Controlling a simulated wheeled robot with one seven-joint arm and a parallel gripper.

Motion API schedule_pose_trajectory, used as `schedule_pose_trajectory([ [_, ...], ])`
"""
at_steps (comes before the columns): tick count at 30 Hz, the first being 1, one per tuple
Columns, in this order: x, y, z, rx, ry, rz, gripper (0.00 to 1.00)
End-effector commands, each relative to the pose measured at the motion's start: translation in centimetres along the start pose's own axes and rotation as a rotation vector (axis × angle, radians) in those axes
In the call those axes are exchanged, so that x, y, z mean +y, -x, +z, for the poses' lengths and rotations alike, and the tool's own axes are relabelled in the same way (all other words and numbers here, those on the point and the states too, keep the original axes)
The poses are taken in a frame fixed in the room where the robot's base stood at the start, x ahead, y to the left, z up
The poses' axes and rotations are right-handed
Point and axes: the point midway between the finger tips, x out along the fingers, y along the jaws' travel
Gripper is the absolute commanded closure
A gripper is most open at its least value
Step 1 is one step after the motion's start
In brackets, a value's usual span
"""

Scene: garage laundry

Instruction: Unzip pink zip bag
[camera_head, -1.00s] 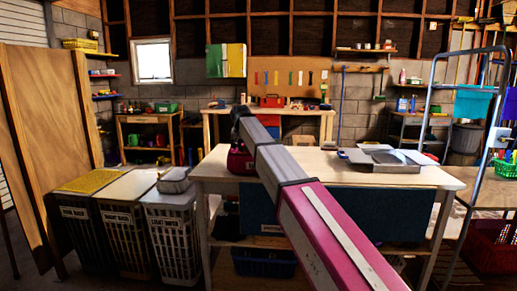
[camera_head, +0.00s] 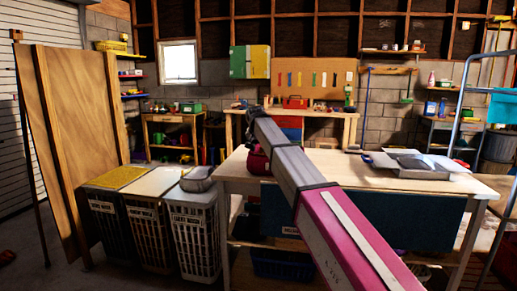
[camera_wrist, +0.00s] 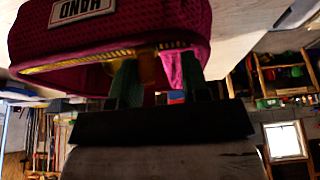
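The pink zip bag (camera_head: 258,163) sits at the table's left end in the head view, partly hidden behind my arm. In the wrist view the pink bag (camera_wrist: 150,22) appears upside down at the top left, with a label reading "HAND" and a yellow zip edge (camera_wrist: 75,64). My gripper (camera_wrist: 160,75) is right at this zip edge, with its two dark fingers apart. A small orange-yellow piece shows between the fingers, close to the left one; I cannot tell whether they touch it. In the head view my arm hides the fingers.
The wooden table (camera_head: 335,163) carries a grey tray-like item (camera_head: 415,163) at its right. Lidded laundry bins (camera_head: 195,235) stand left of the table, with a grey object (camera_head: 198,179) on one. A workbench (camera_head: 345,116) stands behind. A ladder-like frame is at the right.

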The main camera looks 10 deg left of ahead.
Motion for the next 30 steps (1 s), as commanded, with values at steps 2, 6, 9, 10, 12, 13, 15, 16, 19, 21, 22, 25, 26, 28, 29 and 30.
schedule_pose_trajectory([
  [2,0.0,0.0,0.1,-0.003,0.000,0.000,0.57],
  [6,0.0,0.9,0.1,-0.003,0.000,0.000,0.57],
  [9,0.0,2.4,0.1,0.000,0.000,-0.001,0.57],
  [10,0.0,3.0,0.1,0.000,0.000,-0.001,0.57],
  [12,0.0,4.4,0.1,0.000,0.000,-0.001,0.57],
  [13,0.0,5.0,0.1,0.000,0.000,-0.001,0.57],
  [15,0.0,6.4,0.0,0.002,0.000,-0.001,0.57],
  [16,0.0,6.9,0.0,0.001,0.000,-0.001,0.57],
  [19,0.0,8.5,0.0,0.001,0.000,-0.001,0.57],
  [21,0.0,9.4,0.0,0.001,0.000,0.000,0.57],
  [22,0.0,9.7,0.0,0.001,0.000,0.000,0.57],
  [25,0.0,10.4,0.0,0.000,0.000,0.000,0.57],
  [26,0.0,10.6,0.0,0.000,0.000,0.000,0.57],
  [28,0.0,10.8,0.0,0.000,0.000,0.000,0.57],
  [29,0.0,10.8,0.0,0.000,0.000,0.000,0.57],
  [30,0.0,10.8,0.0,0.000,0.000,0.000,0.57],
])
